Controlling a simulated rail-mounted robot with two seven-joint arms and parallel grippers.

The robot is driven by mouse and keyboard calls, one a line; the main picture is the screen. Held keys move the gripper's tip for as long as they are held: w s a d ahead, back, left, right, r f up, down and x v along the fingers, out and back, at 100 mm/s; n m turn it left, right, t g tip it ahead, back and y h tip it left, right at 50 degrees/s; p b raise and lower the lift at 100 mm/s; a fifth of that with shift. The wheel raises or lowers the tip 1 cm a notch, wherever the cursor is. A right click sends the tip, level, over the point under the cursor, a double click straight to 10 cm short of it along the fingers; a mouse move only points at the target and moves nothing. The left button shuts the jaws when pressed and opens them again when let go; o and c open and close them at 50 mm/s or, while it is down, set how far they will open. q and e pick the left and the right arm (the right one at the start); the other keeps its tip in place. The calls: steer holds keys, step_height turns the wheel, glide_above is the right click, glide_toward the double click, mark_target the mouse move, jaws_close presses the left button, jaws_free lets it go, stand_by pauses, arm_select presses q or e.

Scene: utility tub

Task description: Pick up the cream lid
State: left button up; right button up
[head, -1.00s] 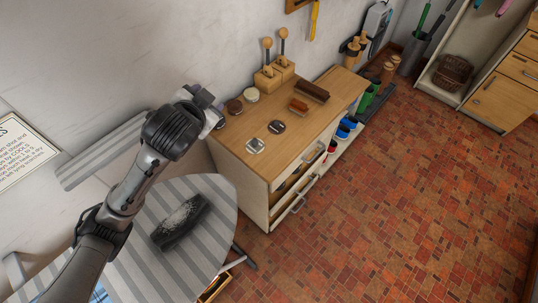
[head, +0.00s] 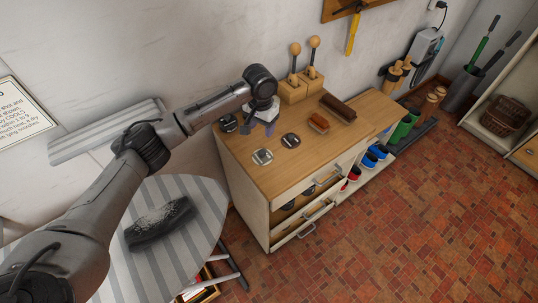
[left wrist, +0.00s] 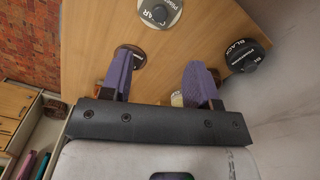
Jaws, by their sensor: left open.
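A small cream lid (left wrist: 177,98) shows in the left wrist view between the purple fingers of my left gripper (left wrist: 160,75), close to the palm bar and partly hidden by it. The fingers are open and stand on either side of it with gaps; I cannot tell the height between them and the lid. In the head view my left gripper (head: 261,126) hangs over the back left of the wooden cabinet top (head: 285,180), and the arm and gripper hide the lid there. My right gripper is not in view.
Near the gripper are a black tin (head: 228,123), a dark tin (head: 290,139) and a silver-topped tin (head: 262,156). Brushes (head: 338,108) lie further right, and wooden blocks with knobbed handles (head: 300,85) stand at the wall. The cabinet's front right top is clear.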

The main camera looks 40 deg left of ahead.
arm_select(q)
steer(key=b, duration=0.2)
glide_above(263, 151)
steer(key=f, duration=0.8)
steer(key=shift+s+f, duration=0.1)
steer(key=shift+s, duration=0.15)
steer(key=shift+w+f+b, duration=0.15)
steer(key=shift+f+b, duration=0.4)
steer(key=shift+f, duration=0.65)
steer(key=shift+w+f+b, duration=0.1)
steer(key=shift+f+b, duration=0.4)
steer(key=shift+f, duration=1.05)
steer(key=shift+c, duration=0.2)
steer(key=c, duration=0.9)
steer(key=shift+r, duration=0.1)
steer(key=shift+c, duration=0.3)
